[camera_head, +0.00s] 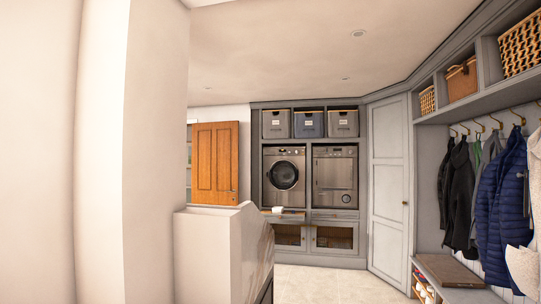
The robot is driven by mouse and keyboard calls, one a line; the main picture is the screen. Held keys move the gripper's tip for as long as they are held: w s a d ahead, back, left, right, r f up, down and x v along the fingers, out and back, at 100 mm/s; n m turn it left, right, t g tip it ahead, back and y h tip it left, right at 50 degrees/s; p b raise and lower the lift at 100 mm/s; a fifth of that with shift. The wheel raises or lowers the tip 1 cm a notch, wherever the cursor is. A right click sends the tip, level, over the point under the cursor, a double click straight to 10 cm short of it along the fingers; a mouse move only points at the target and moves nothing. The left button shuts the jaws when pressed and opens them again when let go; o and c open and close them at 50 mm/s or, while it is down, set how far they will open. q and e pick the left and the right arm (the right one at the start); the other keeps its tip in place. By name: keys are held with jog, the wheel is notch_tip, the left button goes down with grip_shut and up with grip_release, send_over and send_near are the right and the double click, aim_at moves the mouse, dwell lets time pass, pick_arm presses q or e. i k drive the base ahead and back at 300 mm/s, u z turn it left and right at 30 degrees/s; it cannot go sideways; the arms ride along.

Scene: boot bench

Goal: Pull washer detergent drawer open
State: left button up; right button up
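A washer (284,178) with a round dark door stands in the grey cabinet across the room. Its detergent drawer is too small at this distance to make out clearly; a control strip runs along the top of the machine. A second steel machine (335,182) stands to its right. Neither of my grippers shows in the head view.
A white wall fills the left side, with a pale block-like unit (213,250) in front. Tiled floor (320,284) is clear ahead on the right. Coats (487,195) hang above a bench (448,270) on the right. A wooden door (215,162) stands left of the cabinet.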

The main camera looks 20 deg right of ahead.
aim_at(266, 151)
jog(key=z, duration=0.4)
jog(key=k, duration=0.5)
jog(key=z, duration=1)
jog(key=i, duration=2.6)
jog(key=z, duration=0.2)
jog(key=i, duration=2.35)
jog(key=u, duration=0.2)
jog(key=i, duration=2.35)
jog(key=u, duration=0.7)
jog(key=i, duration=2.4)
jog(key=u, duration=0.75)
jog(key=i, duration=1.15)
jog(key=u, duration=0.1)
